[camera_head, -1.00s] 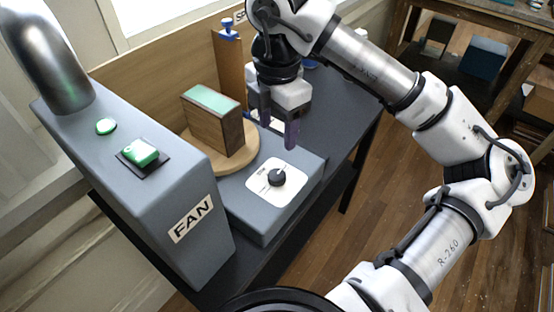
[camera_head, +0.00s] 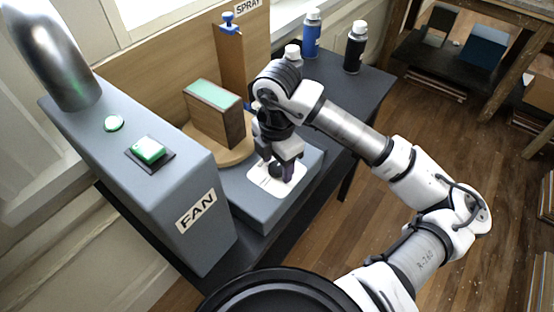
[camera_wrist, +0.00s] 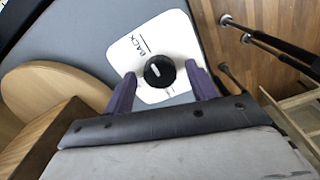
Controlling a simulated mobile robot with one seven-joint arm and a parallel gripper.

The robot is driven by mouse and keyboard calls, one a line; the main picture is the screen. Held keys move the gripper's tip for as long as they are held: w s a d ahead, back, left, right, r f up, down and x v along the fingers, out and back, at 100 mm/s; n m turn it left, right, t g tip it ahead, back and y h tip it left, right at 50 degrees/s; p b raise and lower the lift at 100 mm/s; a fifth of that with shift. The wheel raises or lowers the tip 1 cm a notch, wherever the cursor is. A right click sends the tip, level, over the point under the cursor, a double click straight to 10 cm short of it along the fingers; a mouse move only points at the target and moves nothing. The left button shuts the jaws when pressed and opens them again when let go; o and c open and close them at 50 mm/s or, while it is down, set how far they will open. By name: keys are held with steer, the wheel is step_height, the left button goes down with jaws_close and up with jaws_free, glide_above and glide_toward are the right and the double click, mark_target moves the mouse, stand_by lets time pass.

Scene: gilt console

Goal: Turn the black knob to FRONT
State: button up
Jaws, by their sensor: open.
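The black knob (camera_wrist: 160,71) sits on a white plate (camera_wrist: 117,58) on a grey box (camera_head: 247,200). In the wrist view a white pointer mark shows on the knob, and the word BACK with a line is printed beside it. No FRONT label is readable. My gripper (camera_wrist: 163,84) is open and points down at the knob. Its two purple fingers stand on either side of the knob, apart from it in the wrist view. In the head view the gripper (camera_head: 276,172) partly hides the knob and plate.
A wooden block with a green top (camera_head: 212,115) stands on a round wooden disc (camera_head: 240,152) left of my gripper. The grey FAN housing (camera_head: 190,180) is at the left. A blue bottle (camera_head: 312,35) and a black bottle (camera_head: 355,48) stand at the back right.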

steer(key=c, duration=1)
steer(key=shift+f+b, duration=0.1)
steer(key=shift+b, duration=0.25)
